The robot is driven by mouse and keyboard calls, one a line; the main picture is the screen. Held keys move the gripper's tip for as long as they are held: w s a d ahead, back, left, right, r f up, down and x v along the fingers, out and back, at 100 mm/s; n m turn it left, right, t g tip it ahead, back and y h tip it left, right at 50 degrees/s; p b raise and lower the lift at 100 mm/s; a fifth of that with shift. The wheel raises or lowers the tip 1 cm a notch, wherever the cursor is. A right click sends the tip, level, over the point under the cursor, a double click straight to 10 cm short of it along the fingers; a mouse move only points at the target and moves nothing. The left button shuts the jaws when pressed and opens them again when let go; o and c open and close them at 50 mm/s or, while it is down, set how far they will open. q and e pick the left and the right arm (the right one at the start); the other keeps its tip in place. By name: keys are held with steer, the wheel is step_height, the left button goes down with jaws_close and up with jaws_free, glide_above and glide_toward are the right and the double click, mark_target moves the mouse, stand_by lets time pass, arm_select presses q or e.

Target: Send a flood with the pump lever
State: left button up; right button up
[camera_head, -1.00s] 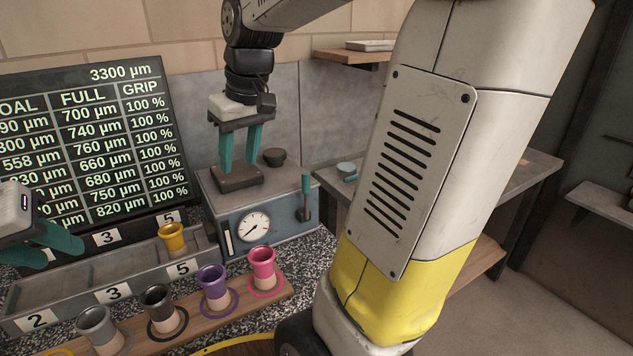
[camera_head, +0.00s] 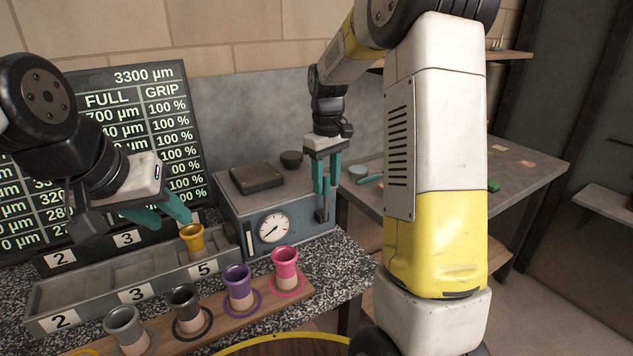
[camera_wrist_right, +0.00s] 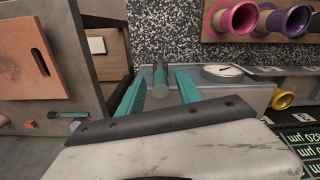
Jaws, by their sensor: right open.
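The pump lever is on the right side of the grey-blue pump box (camera_head: 255,220), beside its round dial (camera_head: 273,228). In the head view its dark lower part (camera_head: 321,214) shows below my right gripper (camera_head: 326,190), which points down and hides the handle.
A yellow cup (camera_head: 192,240) stands in the grey tray (camera_head: 60,290). Grey, black, purple (camera_head: 238,284) and pink cups stand on a wooden board at the front. A dark pad (camera_head: 257,178) and a dark knob lie on the box top. A grey table (camera_head: 470,165) is at right.

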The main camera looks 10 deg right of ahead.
steer(key=shift+f, duration=1)
jaws_close()
stand_by(0.7)
